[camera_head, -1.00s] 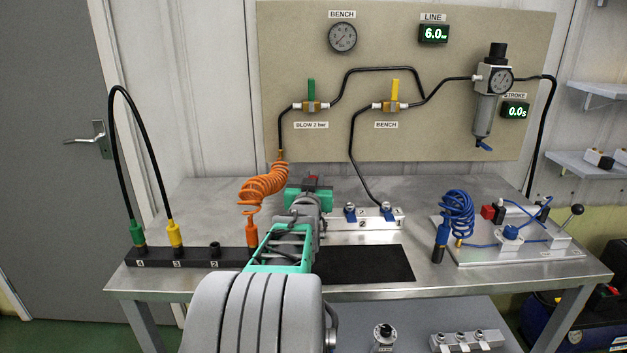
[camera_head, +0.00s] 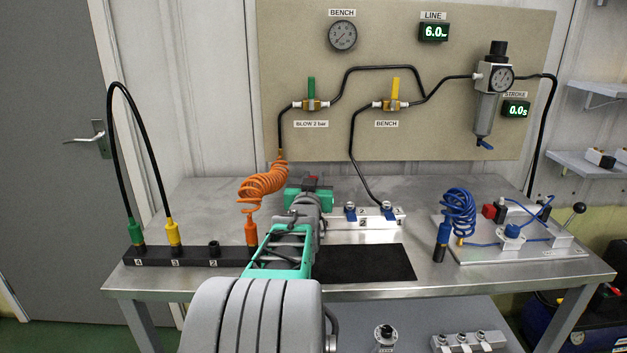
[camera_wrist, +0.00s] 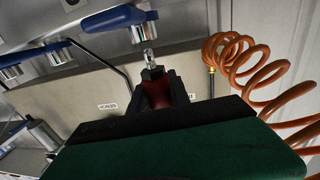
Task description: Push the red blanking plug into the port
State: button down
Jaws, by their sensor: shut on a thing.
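My gripper (camera_wrist: 160,98) is shut on the red blanking plug (camera_wrist: 158,92). The plug has a metal tip, which points up in the wrist view toward a metal port fitting (camera_wrist: 144,33) beside a blue part. I cannot tell whether tip and fitting touch.
A coiled orange hose (camera_head: 263,183) hangs close left of my gripper. A black block (camera_head: 190,257) with numbered sockets lies at the left. A dark mat (camera_head: 365,264) lies in front of the manifold. A panel with blue tubing (camera_head: 515,240) is at the right.

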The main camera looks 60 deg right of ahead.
jog(key=shift+f+b, duration=1.4)
jog(key=shift+b, duration=0.15)
jog(key=c, duration=1.1)
grip_release()
jog(key=shift+c, duration=0.2)
jog(key=v, duration=0.8)
jog(key=shift+r, duration=0.15)
